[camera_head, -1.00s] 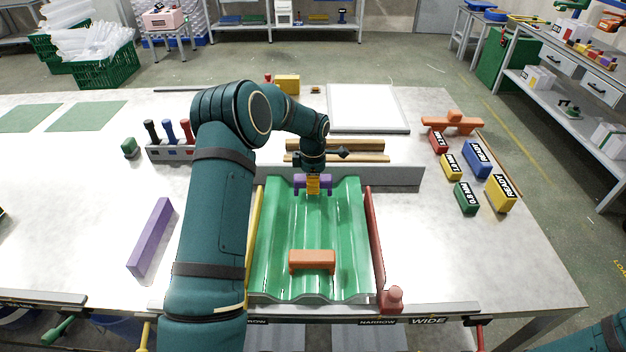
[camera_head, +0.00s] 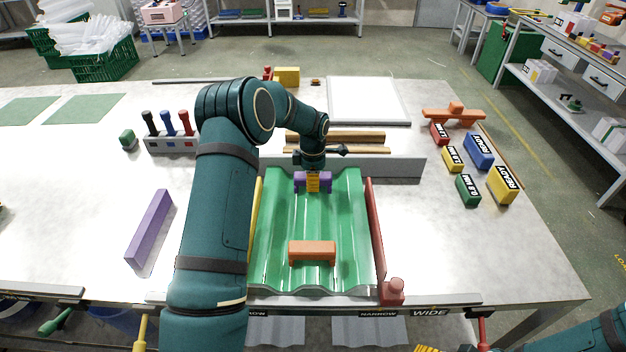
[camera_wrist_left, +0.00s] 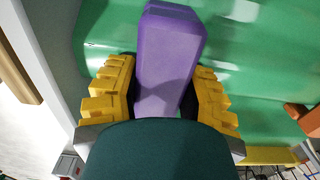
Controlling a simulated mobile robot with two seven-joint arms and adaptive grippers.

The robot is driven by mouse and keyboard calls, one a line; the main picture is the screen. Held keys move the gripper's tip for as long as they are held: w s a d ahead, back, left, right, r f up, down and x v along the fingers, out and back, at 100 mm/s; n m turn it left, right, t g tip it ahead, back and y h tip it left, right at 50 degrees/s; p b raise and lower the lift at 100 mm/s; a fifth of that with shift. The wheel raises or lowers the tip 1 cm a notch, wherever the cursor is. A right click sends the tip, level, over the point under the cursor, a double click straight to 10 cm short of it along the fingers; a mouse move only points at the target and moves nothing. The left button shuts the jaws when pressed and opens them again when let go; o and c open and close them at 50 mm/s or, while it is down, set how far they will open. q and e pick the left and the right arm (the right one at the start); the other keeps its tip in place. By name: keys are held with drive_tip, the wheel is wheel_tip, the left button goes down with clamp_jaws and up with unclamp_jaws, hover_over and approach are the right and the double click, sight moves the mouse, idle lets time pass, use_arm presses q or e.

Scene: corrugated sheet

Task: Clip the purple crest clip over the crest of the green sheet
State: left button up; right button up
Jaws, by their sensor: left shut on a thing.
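The green corrugated sheet (camera_head: 285,225) lies on the table with its ridges running front to back. The purple crest clip (camera_head: 299,181) is at the sheet's far end, near its middle; it also shows in the left wrist view (camera_wrist_left: 170,45). My left gripper (camera_head: 313,183) is shut on the clip, a yellow finger on each side in the left wrist view (camera_wrist_left: 160,95). The clip appears close above or on a crest; I cannot tell if it touches. Its underside is hidden. My right gripper (camera_head: 430,348) barely shows at the bottom edge.
An orange clip (camera_head: 312,252) sits across the sheet's nearer part. A yellow bar (camera_head: 256,225) and a red bar (camera_head: 375,230) flank the sheet. A grey upright (camera_head: 400,168) stands behind it.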

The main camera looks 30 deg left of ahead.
use_arm(q)
drive_tip(key=shift+s+d+f, duration=0.1)
drive_tip(key=shift+s+f, duration=0.15)
drive_tip(key=shift+f, duration=0.25)
drive_tip(key=o, duration=1.2)
drive_tip(key=shift+f, duration=0.1)
drive_tip(key=shift+o, duration=0.2)
wheel_tip(320, 180, up, 13)
drive_tip(key=shift+w+f, duration=0.15)
